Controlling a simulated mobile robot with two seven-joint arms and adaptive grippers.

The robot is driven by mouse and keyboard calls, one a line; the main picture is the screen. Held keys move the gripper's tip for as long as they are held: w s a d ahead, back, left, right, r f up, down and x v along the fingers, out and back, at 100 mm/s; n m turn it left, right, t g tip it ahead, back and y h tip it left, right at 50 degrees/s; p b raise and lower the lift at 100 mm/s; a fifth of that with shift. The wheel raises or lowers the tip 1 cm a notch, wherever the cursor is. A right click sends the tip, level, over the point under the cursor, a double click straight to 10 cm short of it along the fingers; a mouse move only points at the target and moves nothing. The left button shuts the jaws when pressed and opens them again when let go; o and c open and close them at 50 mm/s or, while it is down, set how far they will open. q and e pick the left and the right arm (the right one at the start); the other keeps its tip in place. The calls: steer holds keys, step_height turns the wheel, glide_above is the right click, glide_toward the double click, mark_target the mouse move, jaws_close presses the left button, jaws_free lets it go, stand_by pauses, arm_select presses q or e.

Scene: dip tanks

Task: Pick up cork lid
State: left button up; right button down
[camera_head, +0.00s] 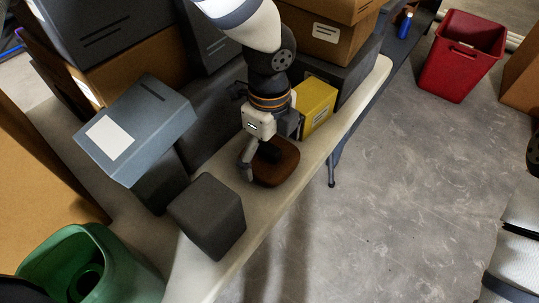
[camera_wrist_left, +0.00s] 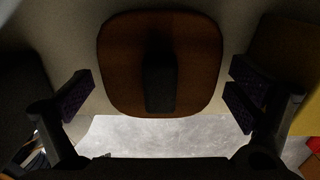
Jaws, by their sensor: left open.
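The cork lid (camera_head: 283,171) is a brown rounded-square piece with a dark block-shaped grip on top. It lies on the pale table (camera_head: 188,268) near its front edge. My left gripper (camera_head: 268,152) is open right over the lid, one finger showing at its left side. In the left wrist view the lid (camera_wrist_left: 198,62) lies between the open fingers, towards the top of the picture, with its dark grip in the middle. The fingers are apart from the lid on both sides there. My right gripper is not in view.
A dark grey box (camera_head: 207,216) stands left of the lid, and a yellow box (camera_head: 316,105) stands close behind it. Stacked boxes, including a blue-grey one (camera_head: 150,120), crowd the back. A green bin (camera_head: 125,270) is at lower left, a red bin (camera_head: 460,65) at upper right.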

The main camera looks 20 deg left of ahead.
arm_select(q)
steer(key=c, duration=0.9)
steer(key=shift+r, duration=0.15)
steer(key=shift+c, duration=0.2)
